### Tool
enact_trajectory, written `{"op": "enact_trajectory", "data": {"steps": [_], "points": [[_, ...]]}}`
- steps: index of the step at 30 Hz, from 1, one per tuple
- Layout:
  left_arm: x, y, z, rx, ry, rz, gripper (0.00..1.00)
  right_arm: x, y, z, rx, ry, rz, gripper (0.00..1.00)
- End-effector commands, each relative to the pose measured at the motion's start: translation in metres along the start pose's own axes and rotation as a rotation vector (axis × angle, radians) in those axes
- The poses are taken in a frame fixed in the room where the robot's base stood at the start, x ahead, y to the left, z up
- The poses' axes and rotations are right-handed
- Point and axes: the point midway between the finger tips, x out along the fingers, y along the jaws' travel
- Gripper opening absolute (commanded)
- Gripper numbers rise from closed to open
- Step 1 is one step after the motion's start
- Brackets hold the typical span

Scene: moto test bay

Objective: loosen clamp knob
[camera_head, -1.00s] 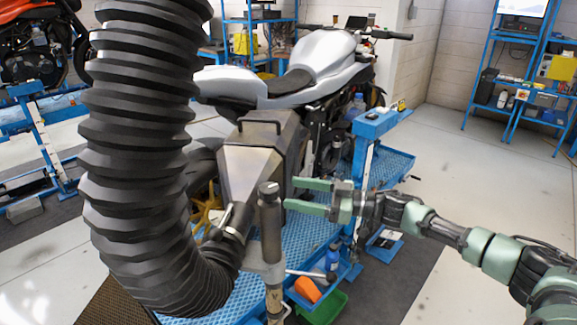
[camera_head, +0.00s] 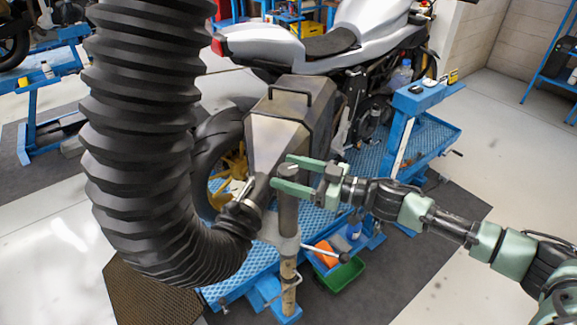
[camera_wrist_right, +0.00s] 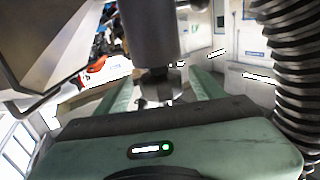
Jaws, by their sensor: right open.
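A grey upright post (camera_head: 288,213) stands in front of the motorcycle's exhaust box. A grey clamp bracket (camera_head: 282,243) sits around it, with a thin metal handle (camera_head: 322,251) sticking out to the right. I cannot tell clearly which part is the clamp knob. My right gripper (camera_head: 283,173) is open, its green fingers at the post's top end, one above and one below in the head view. In the right wrist view, the grey cylinder (camera_wrist_right: 150,35) stands in front of the open fingers; contact cannot be told. My left gripper is not in view.
A thick black ribbed hose (camera_head: 140,130) fills the left and ends at the exhaust box (camera_head: 277,130). The motorcycle (camera_head: 370,40) stands on a blue lift (camera_head: 430,140). A green bin (camera_head: 340,274) and an orange item (camera_head: 326,256) lie low beside the post. The floor at right is free.

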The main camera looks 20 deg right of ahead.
Motion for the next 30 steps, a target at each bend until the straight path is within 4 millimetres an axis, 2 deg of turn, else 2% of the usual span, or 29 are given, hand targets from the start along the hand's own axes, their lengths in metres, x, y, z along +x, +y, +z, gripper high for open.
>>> {"op": "enact_trajectory", "data": {"steps": [10,15,17,30], "points": [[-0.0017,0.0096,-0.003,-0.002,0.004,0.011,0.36,0.0058,-0.0005,0.0004,0.0,0.0,-0.001,0.68],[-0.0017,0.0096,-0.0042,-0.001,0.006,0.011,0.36,0.0056,-0.0005,0.0003,0.0,0.0,-0.001,0.21],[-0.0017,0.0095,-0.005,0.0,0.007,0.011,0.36,0.0055,-0.0004,0.0004,0.0,0.0,-0.001,0.06],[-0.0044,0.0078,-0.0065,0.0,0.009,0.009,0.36,0.0058,-0.0002,0.0001,0.0,0.0,-0.131,0.06]]}}
